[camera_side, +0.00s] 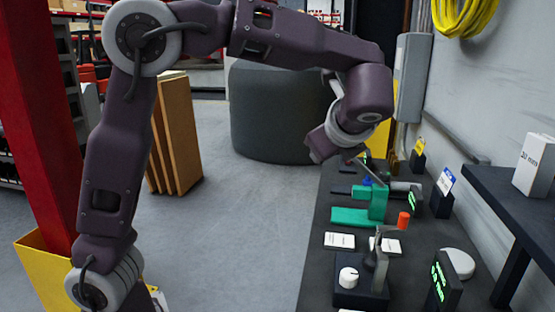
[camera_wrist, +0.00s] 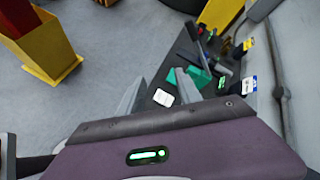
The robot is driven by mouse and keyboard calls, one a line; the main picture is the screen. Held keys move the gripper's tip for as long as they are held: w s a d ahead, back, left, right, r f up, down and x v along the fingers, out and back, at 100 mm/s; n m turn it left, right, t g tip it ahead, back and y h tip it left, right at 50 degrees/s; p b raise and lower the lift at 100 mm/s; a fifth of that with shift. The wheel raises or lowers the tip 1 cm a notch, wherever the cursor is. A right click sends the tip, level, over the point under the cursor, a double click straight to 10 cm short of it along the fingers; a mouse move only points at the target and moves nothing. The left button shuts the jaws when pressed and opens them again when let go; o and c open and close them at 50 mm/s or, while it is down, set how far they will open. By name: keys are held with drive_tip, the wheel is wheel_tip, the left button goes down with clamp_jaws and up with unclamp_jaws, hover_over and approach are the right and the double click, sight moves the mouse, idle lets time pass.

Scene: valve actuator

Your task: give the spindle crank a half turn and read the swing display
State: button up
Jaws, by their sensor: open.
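The orange-tipped crank handle (camera_side: 403,220), on a grey arm, stands above a dark box with a white knob (camera_side: 348,277) near the front of the bench; I take it for the spindle crank. A dark display (camera_side: 440,283) with green characters is to its right; its reading is too small to tell. My gripper (camera_side: 367,168) is open and empty, tilted above the back part of the bench near a green fixture (camera_side: 375,202). In the wrist view its grey fingers (camera_wrist: 160,90) are apart, with the green fixture (camera_wrist: 199,75) beyond them. The crank is not clear in that view.
A second small green display (camera_side: 412,202) stands beside the green fixture. A shelf with a white box (camera_side: 535,165) juts out at right. Open floor lies left of the bench.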

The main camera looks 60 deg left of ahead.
drive_tip(key=s+n+g+h, duration=0.3)
drive_tip(key=s+n+h, duration=0.4)
drive_tip(key=s, duration=0.5)
drive_tip(key=shift+n, duration=1.2)
drive_tip(key=s+d+f+n+t+h, duration=0.1)
drive_tip(key=s+d+f+n, duration=0.1)
drive_tip(key=s, duration=0.5)
drive_tip(key=s+d+f+n+t+h, duration=0.1)
drive_tip(key=s+d+f+n, duration=0.1)
drive_tip(key=s+f+n, duration=0.3)
drive_tip(key=s+n, duration=0.1)
drive_tip(key=s, duration=0.2)
drive_tip(key=shift+d+f+n+t+h, duration=0.3)
drive_tip(key=shift+d+t, duration=0.05)
drive_tip(key=shift+t, duration=0.05)
drive_tip(key=shift+o, duration=0.2)
